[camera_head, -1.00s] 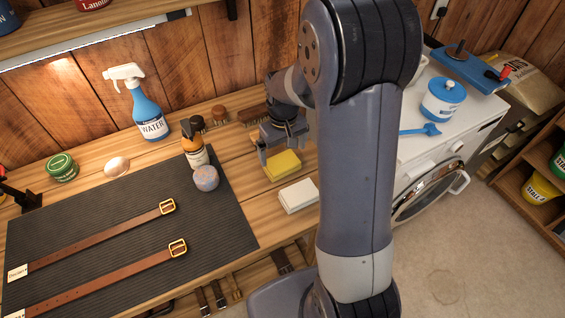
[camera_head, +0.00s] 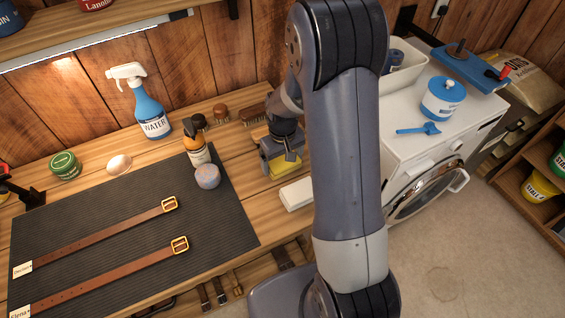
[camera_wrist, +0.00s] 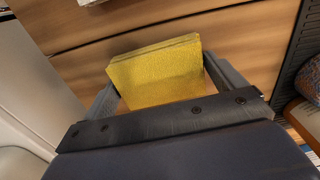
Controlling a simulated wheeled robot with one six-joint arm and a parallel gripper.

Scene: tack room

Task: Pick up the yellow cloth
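The yellow cloth (camera_head: 285,168) is a folded stack lying on the wooden bench, mostly hidden by my gripper in the head view. In the wrist view the yellow cloth (camera_wrist: 158,75) lies between the two fingers. My gripper (camera_head: 280,165) is over the cloth and points down. In the wrist view my gripper (camera_wrist: 163,92) has its fingers spread, one on each side of the cloth. The right finger is very near the cloth's edge; I cannot tell whether it touches.
A folded white cloth (camera_head: 297,194) lies just in front. Brushes (camera_head: 252,112) lie behind. The washer (camera_head: 425,165) is to the right.

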